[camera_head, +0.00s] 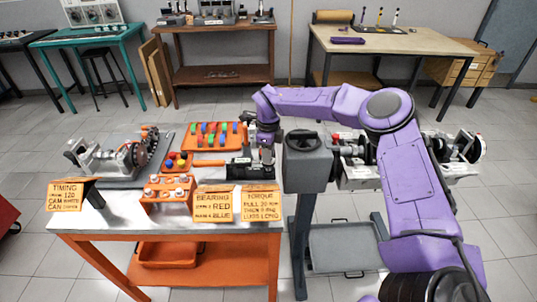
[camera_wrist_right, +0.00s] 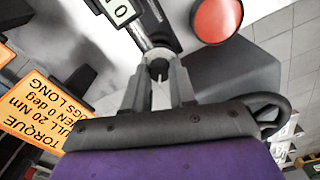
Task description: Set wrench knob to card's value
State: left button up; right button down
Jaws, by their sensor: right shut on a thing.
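The torque wrench (camera_head: 240,172) lies on the metal table, dark with a pale display, beside the right gripper. My right gripper (camera_head: 265,150) reaches down to its right end. In the right wrist view, the gripper's two fingers (camera_wrist_right: 155,88) are shut on the dark knob (camera_wrist_right: 157,62) of the wrench. The display (camera_wrist_right: 121,11) is cut by the top edge and seems to show 10. The orange torque card (camera_head: 260,202) stands at the table's front right; it reads "PULL 20 Nm", and its lower lines are hard to read. My left gripper is out of view.
A bearing card (camera_head: 212,205) and a timing card (camera_head: 65,197) stand along the front edge. An orange rack with coloured pieces (camera_head: 212,134) is behind the wrench. A grey post (camera_head: 306,165) stands right of the table. A round red disc (camera_wrist_right: 217,22) is near the fingers.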

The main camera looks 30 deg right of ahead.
jog(key=m+b, duration=0.2)
jog(key=m, duration=0.1)
jog(key=shift+f+m, duration=0.15)
jog(key=shift+m, duration=0.15)
jog(key=shift+m+b, duration=1.1)
jog(key=shift+m, duration=0.5)
jog(key=shift+r, duration=0.2)
jog(key=c, duration=0.9)
grip_release()
notch_tip(320, 180, up, 10)
jog(key=shift+r+b, duration=0.25)
jog(key=shift+b, duration=0.3)
